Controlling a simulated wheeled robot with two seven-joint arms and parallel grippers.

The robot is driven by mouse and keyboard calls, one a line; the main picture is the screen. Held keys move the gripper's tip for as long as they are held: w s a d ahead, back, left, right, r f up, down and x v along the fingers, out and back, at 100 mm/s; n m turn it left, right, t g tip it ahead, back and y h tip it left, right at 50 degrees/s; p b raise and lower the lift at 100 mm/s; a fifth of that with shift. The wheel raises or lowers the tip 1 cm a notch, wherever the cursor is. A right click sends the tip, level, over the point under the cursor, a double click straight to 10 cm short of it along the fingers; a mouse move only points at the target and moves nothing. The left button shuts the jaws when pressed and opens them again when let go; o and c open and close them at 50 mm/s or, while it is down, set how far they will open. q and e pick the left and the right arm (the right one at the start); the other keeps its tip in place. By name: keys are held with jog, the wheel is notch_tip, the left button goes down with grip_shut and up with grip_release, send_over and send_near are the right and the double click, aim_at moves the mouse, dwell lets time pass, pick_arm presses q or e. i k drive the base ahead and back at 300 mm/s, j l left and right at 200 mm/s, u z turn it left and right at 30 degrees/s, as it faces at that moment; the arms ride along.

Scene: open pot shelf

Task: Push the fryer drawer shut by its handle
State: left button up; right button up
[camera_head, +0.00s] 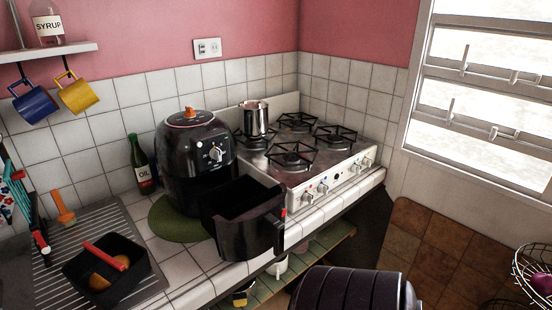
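The black air fryer (192,150) stands on the tiled counter, on a green round mat (172,222). It has an orange knob on its lid and a dial on its front. Its black drawer (225,225) is pulled well out toward the counter's front edge, and the open basket shows from above. The dark handle (272,236) is at the drawer's front, near a small red spot. Neither of my grippers shows in the head view, and nothing is seen touching the handle.
A stove (320,165) with a metal pot (253,118) stands right of the fryer. An oil bottle (140,165) is behind it at left. A black tray (112,285) with a red-handled tool lies front left. A green slatted shelf (325,248) runs below the counter.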

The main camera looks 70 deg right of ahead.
aim_at(243, 216)
jog(key=z, duration=1.95)
jog(key=i+l+u, duration=0.1)
jog(key=u, duration=0.3)
jog(key=i+l, duration=0.05)
